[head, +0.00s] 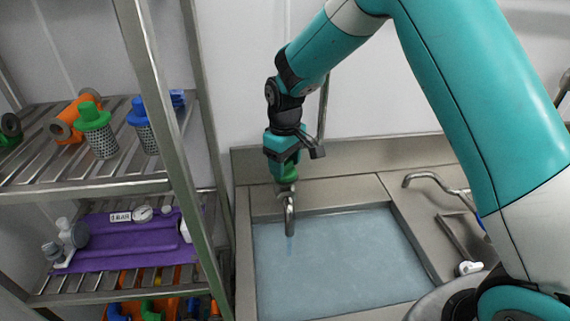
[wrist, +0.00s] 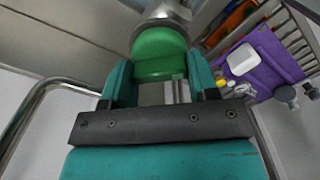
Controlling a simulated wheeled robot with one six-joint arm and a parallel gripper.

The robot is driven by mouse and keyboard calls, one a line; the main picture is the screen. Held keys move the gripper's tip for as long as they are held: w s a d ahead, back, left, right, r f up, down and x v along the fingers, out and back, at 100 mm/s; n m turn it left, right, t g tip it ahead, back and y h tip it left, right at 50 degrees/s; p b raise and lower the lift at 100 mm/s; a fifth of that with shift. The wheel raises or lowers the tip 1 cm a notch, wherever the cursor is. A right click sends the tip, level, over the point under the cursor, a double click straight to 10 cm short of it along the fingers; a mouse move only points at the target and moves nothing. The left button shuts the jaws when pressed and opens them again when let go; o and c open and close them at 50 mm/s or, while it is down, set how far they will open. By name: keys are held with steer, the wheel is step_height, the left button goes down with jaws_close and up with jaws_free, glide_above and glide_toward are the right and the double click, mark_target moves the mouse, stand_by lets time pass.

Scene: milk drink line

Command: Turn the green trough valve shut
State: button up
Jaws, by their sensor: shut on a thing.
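The green valve (head: 288,174) sits on top of the metal tap (head: 290,205) at the back left of the trough. My gripper (head: 286,165) comes down from above and is shut on the green valve. In the wrist view, the green valve (wrist: 160,50) lies between the two teal fingers (wrist: 155,82). The trough (head: 335,255) is full of pale blue water. A thin stream shows under the spout of the tap. The gripper hides part of the valve in the head view.
A metal rack (head: 90,185) stands close on the left, with green and blue strainers, orange parts and a purple mat (head: 120,240). A second tap (head: 435,183) is at the right. A steel backsplash (head: 350,157) runs behind the trough.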

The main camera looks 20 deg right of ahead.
steer(key=m, duration=0.4)
steer(key=shift+m+b, duration=0.3)
steer(key=shift+b, duration=0.05)
steer(key=shift+r+m, duration=0.1)
steer(key=shift+m, duration=1.8)
steer(key=shift+w, duration=0.1)
steer(key=o, duration=0.9)
step_height(320, 180, up, 17)
steer(key=b, duration=0.3)
steer(key=shift+r+b, duration=0.2)
steer(key=shift+b, duration=0.2)
